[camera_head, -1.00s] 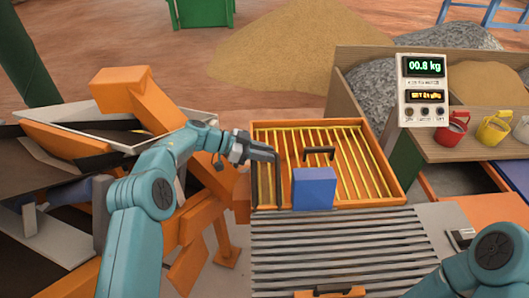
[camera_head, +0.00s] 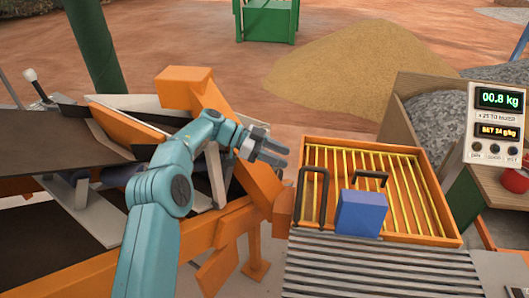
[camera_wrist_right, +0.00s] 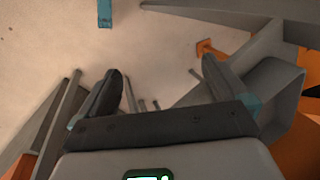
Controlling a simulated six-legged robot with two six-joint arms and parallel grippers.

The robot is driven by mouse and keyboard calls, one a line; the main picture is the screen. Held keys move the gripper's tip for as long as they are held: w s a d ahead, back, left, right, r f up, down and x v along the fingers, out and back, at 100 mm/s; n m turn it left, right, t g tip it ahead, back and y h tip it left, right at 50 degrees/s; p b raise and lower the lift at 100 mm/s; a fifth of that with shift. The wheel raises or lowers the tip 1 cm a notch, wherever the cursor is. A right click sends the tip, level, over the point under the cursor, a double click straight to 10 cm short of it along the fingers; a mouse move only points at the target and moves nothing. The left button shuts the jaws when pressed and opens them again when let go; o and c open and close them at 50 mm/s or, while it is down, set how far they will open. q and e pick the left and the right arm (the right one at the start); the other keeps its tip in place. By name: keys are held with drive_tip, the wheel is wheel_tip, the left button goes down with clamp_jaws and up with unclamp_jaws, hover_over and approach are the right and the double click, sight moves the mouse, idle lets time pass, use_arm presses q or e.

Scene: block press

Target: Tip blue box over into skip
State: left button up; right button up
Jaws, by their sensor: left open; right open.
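The blue box (camera_head: 361,213) stands upright at the near side of an orange tray (camera_head: 450,240) with yellow bars. A dark handle (camera_head: 370,176) shows just behind the box. My left gripper (camera_head: 285,156) is open and empty, left of the tray and apart from the box. A green open container (camera_head: 267,22) at the top may be the skip. My right gripper (camera_wrist_right: 163,73) is open with nothing between its fingers; it is outside the head view.
A grey slatted surface (camera_head: 375,270) adjoins the tray's near edge. A scale display (camera_head: 496,125) stands at right. Orange beams and dark chutes crowd the left side.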

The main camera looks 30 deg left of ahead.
use_arm(q)
drive_tip(key=v, duration=0.5)
drive_tip(key=shift+s, duration=0.1)
idle(1.2)
